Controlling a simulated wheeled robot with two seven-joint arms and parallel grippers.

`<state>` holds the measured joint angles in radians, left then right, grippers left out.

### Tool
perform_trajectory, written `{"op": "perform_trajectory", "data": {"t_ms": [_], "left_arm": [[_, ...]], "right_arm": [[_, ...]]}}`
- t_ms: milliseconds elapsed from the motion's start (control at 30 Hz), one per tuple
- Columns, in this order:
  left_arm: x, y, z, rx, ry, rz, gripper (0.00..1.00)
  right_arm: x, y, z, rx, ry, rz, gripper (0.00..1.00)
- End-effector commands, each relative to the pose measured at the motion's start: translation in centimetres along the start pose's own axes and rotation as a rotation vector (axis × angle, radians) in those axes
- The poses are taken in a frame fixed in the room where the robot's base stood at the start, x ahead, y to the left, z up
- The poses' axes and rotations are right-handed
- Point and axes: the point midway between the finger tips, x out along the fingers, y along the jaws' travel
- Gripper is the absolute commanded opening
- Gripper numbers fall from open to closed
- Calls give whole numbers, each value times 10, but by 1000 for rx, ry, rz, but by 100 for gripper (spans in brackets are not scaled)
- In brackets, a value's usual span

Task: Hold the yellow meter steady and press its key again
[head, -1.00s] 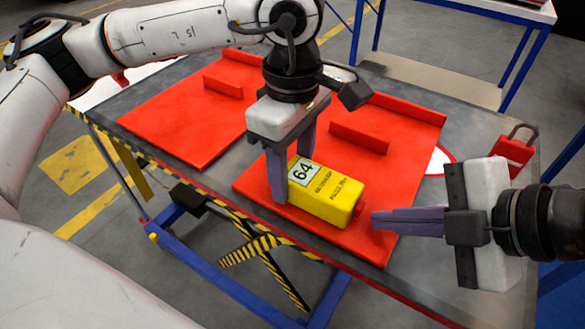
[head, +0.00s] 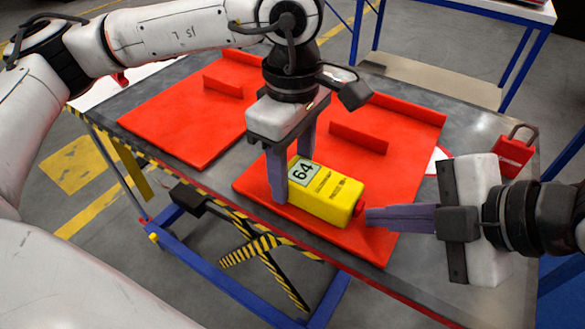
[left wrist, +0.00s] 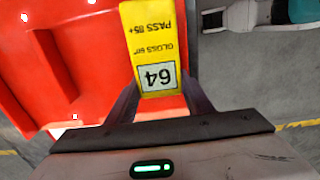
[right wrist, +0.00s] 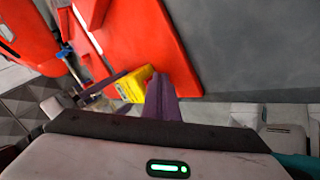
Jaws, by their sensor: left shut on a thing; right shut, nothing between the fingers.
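The yellow meter (head: 325,194) lies on the right-hand red board (head: 404,163), and its display reads 64. It also shows in the left wrist view (left wrist: 153,30) and the right wrist view (right wrist: 133,83). My left gripper (head: 290,190) is shut on the meter's display end, one finger on each side. My right gripper (head: 370,217) is shut and empty, its fingertips at the meter's right end. The red key (head: 360,206) on that end is mostly hidden; I cannot tell whether the fingertips touch it.
Another red board (head: 180,115) lies on the left of the grey table (head: 478,130). A red padlock (head: 514,152) is near the table's right edge. A blue-framed bench (head: 450,60) stands behind.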

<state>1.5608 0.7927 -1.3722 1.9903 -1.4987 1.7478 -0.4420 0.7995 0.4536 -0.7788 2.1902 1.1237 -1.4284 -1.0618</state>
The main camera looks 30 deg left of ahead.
Motion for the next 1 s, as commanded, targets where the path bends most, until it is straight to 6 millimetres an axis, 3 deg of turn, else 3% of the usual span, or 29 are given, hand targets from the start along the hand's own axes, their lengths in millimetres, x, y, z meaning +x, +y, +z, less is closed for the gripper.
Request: {"op": "perform_trajectory", "data": {"t_ms": [1000], "left_arm": [[3, -2, 0, 2, 3, -9, 13]], "right_arm": [[-2, -2, 3, 1, -3, 0, 0]]}}
